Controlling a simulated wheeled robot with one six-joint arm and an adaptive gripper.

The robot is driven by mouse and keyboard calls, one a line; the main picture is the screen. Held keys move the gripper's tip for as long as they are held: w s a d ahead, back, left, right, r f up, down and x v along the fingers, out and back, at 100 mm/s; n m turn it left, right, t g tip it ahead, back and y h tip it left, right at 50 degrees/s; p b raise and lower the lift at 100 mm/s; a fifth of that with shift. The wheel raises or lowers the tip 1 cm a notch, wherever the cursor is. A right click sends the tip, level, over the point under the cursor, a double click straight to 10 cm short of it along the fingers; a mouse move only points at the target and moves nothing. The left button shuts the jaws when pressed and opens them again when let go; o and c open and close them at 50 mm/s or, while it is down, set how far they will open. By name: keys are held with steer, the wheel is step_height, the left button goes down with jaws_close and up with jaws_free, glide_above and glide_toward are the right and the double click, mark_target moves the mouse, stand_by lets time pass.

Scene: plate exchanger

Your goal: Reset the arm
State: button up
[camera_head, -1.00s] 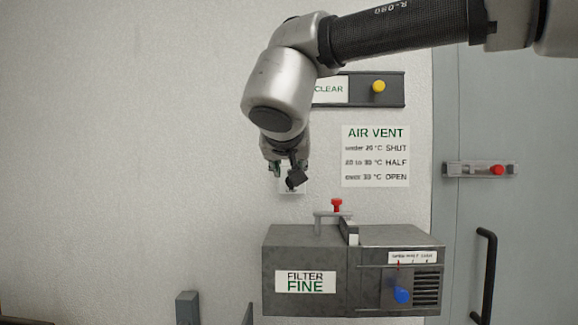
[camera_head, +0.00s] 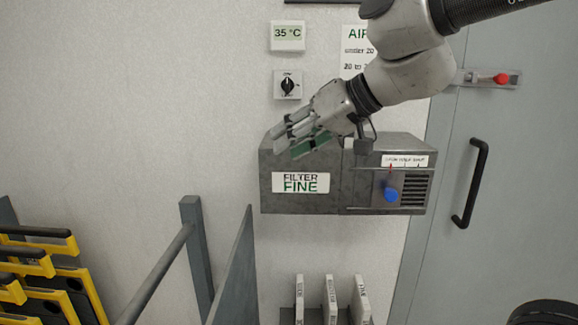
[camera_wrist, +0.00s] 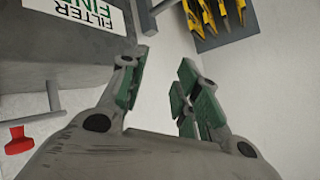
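My gripper (camera_head: 292,137) is in front of the upper left part of a grey box marked FILTER FINE (camera_head: 301,183), pointing left and a little down. Its green-padded fingers are apart with nothing between them. The wrist view also shows the gripper (camera_wrist: 163,75), with bare wall and floor visible through the gap. The grey box (camera_wrist: 50,48) is at the upper left there, with a red knob (camera_wrist: 18,140) below it. In the head view my arm hides part of the box's top and of the AIR VENT sign (camera_head: 354,60).
A 35 °C display (camera_head: 287,36) and a rotary switch (camera_head: 287,85) are on the wall. The box has a blue knob (camera_head: 391,194). Grey posts (camera_head: 191,215) and yellow-black frames (camera_head: 35,255) stand left. Upright labelled plates (camera_head: 330,300) are below. A door handle (camera_head: 470,183) is right.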

steer(key=s+d+f+m+h, duration=0.2)
steer(key=s+d+f+h, duration=0.1)
steer(key=d, duration=0.9)
steer(key=s+d+f+m+h, duration=0.2)
steer(key=s+d+f+h, duration=0.1)
steer(key=d, duration=0.8)
steer(key=s+d+f+m+g+h, duration=0.1)
steer(key=s+d, duration=0.5)
steer(key=d, duration=0.6)
step_height(320, 180, down, 4)
steer(key=m+h, duration=0.1)
steer(key=h, duration=0.1)
steer(key=shift+d+h, duration=0.3)
steer(key=shift+d, duration=0.05)
steer(key=shift+r, duration=0.1)
